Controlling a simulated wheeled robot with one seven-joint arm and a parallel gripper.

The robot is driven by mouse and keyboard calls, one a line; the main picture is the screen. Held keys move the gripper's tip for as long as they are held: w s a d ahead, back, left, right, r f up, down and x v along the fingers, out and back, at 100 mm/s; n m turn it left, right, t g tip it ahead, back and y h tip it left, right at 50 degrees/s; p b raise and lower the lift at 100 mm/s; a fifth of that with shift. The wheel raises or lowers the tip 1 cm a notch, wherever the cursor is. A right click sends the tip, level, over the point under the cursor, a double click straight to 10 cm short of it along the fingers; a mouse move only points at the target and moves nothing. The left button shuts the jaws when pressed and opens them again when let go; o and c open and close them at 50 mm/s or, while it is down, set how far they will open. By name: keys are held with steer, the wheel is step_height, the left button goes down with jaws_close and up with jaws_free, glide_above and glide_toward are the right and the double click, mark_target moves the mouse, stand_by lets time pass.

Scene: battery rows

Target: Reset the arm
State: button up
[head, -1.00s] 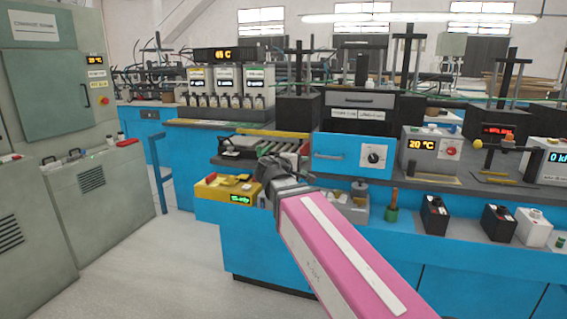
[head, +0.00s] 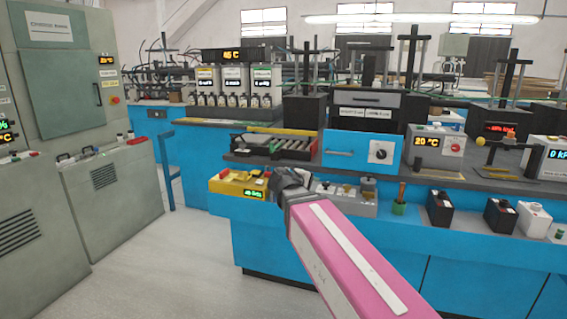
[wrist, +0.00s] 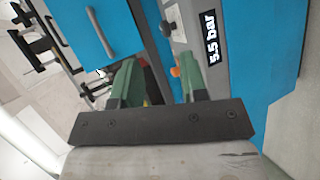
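My arm, with a pink link (head: 340,255) carrying a white strip, reaches from the lower right of the head view toward the blue bench. My gripper (head: 285,183) is the dark end of it, in front of the bench's lower front shelf, just right of the yellow box (head: 240,184). Its fingertips are hidden there. In the wrist view my gripper (wrist: 158,72) shows two green fingers standing well apart, with nothing held between them.
Several small battery blocks (head: 439,208) and a green pot (head: 399,207) stand on the lower shelf to the right. A blue drawer unit (head: 350,152) is above. Grey-green cabinets (head: 105,190) stand at left. Grey floor (head: 170,275) is free between cabinets and bench.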

steer(key=s+d+f+m+g+y, duration=0.3)
steer(key=s+f, duration=0.1)
steer(key=f, duration=0.6)
steer(key=s+d+f+m+g+y, duration=0.3)
steer(key=s+f, duration=0.2)
steer(key=f, duration=0.6)
steer(key=s+d+f+m+g+y, duration=0.3)
steer(key=s+f, duration=0.1)
steer(key=f, duration=0.6)
steer(key=shift+s+f+g, duration=0.15)
steer(key=shift+g, duration=0.15)
steer(key=shift+o, duration=0.2)
steer(key=shift+a, duration=0.1)
